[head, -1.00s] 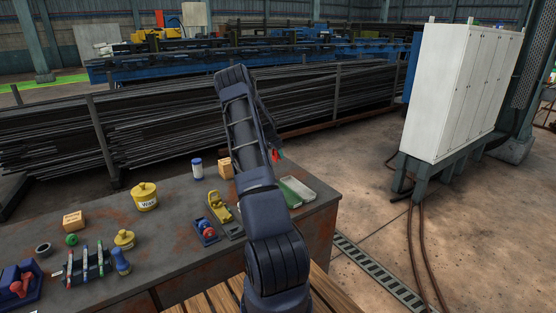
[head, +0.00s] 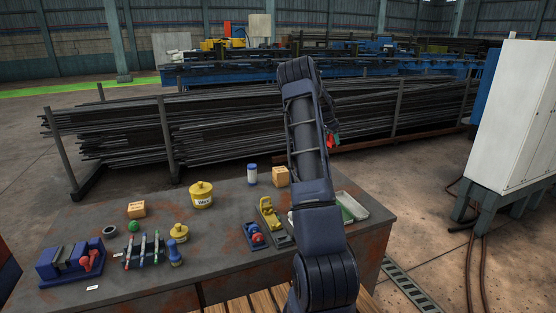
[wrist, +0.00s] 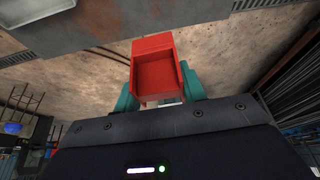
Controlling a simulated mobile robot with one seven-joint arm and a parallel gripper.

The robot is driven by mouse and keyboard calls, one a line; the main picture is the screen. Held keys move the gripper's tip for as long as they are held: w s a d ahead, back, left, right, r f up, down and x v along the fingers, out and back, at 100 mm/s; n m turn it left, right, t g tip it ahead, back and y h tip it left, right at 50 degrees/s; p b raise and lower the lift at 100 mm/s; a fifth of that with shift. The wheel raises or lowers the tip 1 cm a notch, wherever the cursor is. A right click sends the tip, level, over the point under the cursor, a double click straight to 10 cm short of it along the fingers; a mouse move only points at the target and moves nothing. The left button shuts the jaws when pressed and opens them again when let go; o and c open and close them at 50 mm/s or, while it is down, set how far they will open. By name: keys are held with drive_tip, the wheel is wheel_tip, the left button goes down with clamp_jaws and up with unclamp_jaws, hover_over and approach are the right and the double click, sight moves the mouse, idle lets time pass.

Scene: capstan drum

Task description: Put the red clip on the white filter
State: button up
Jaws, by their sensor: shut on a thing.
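My gripper (wrist: 159,88) shows in the wrist view with its teal fingers shut on the red clip (wrist: 155,50), a boxy red piece with a hollow face. In the head view the red clip (head: 333,141) shows as a small red patch beside my raised arm, above the far right part of the bench. My arm hides most of my gripper there. A white cylinder with blue ends (head: 252,174), which looks like the white filter, stands upright near the back edge of the bench, left of my arm and apart from the clip.
On the bench (head: 215,262) stand a wooden block (head: 280,176), a yellow wax pot (head: 201,194), a yellow tool (head: 268,212), a blue-and-red device (head: 254,236) and a tray (head: 352,207) partly behind my arm. Racks of dark bars (head: 230,125) stand behind the bench.

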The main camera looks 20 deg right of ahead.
drive_tip(key=w+a+r+n+t, duration=0.1)
drive_tip(key=w+a+r+n, duration=0.15)
drive_tip(key=a, duration=0.45)
drive_tip(key=w+a+r+n, duration=0.1)
drive_tip(key=w+a, duration=0.3)
drive_tip(key=a, duration=0.3)
drive_tip(key=w+a+r+n+t, duration=0.1)
drive_tip(key=w+a+r, duration=0.15)
drive_tip(key=a, duration=0.45)
wheel_tip(320, 180, up, 4)
drive_tip(key=n+t+y, duration=0.1)
drive_tip(key=n, duration=0.3)
hover_over(253, 165)
drive_tip(key=f, duration=1.9)
drive_tip(key=shift+w, duration=0.2)
drive_tip(key=shift+f, duration=0.2)
drive_tip(key=o, duration=0.9)
drive_tip(key=shift+o, duration=0.2)
